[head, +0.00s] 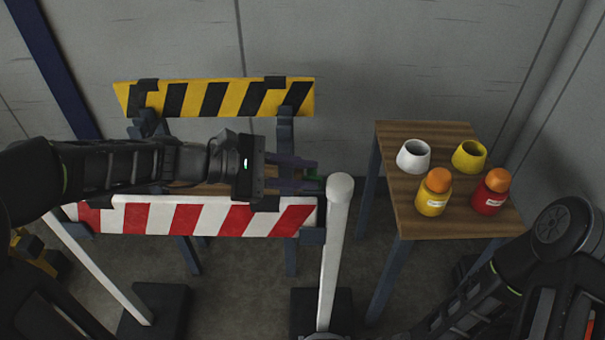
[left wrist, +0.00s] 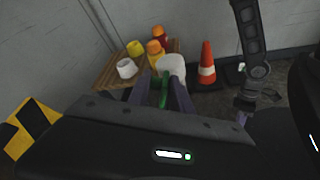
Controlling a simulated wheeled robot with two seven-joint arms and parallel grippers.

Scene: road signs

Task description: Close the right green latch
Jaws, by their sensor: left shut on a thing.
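The green latch (head: 312,174) is at the right end of the barrier, beside the top of a white post (head: 334,250). It also shows in the left wrist view (left wrist: 164,90), between my finger tips. My left gripper (head: 308,172) reaches in from the left above the red-and-white board (head: 190,217) and is shut on the green latch. The fingers hide part of the latch, so its exact angle is unclear. The white post top also shows in the left wrist view (left wrist: 172,66). My right gripper (left wrist: 243,117) shows small and dark in the left wrist view; its jaws are unclear.
A yellow-and-black board (head: 215,98) stands behind. A wooden table (head: 410,215) at the right holds a white cup (head: 413,156), a yellow cup (head: 469,157), a yellow bottle (head: 433,195) and a red bottle (head: 490,195). An orange cone (left wrist: 207,64) stands on the floor.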

